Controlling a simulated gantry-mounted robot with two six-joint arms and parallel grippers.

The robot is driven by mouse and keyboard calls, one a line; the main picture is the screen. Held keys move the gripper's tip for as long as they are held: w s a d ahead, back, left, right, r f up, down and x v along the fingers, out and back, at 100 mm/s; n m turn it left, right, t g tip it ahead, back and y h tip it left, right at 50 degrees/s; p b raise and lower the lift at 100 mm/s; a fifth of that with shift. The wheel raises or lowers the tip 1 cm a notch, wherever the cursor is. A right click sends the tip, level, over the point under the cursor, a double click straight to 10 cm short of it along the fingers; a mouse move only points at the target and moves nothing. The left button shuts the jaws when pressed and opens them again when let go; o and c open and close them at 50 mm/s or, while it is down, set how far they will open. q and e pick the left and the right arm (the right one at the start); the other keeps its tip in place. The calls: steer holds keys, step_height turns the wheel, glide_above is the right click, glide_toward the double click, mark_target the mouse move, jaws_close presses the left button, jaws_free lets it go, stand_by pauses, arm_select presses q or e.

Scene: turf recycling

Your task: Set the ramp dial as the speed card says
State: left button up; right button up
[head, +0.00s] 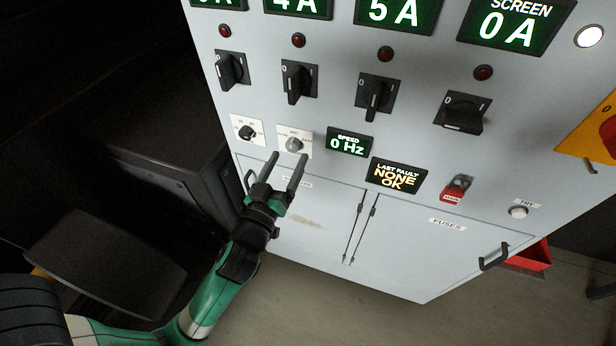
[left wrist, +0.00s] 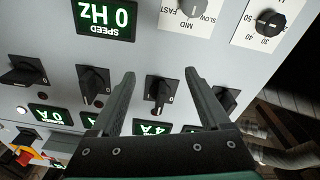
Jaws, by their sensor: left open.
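A grey knob (head: 293,144) sits on a white plate marked SLOW, MID and FAST. It shows cut off at the top of the left wrist view (left wrist: 194,5). A black knob (head: 248,132) on a numbered white plate is to its left in the head view; 30 and 40 are readable beside it in the left wrist view (left wrist: 268,22). I cannot tell for certain which is the ramp dial, or read the grey knob's setting. My left gripper (head: 288,156) is open and empty, its fingertips just below the grey knob. No speed card is recognisable. My right gripper is out of view.
The speed display (head: 348,143) reads 0 Hz. The fault display (head: 398,176) reads NONE OK. Several black rotary switches (head: 374,98) stick out above the dials.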

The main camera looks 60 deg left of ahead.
arm_select(q)
steer(key=g+b, duration=0.1)
steer(key=b, duration=0.1)
glide_toward(291, 149)
steer(key=v, duration=0.3)
steer(key=p+x, duration=0.2)
steer(key=x, duration=0.9)
steer(key=shift+w+a, duration=0.2)
steer(key=shift+w, duration=0.1)
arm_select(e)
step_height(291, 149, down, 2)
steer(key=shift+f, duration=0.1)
arm_select(q)
steer(key=shift+c, duration=0.2)
jaws_close()
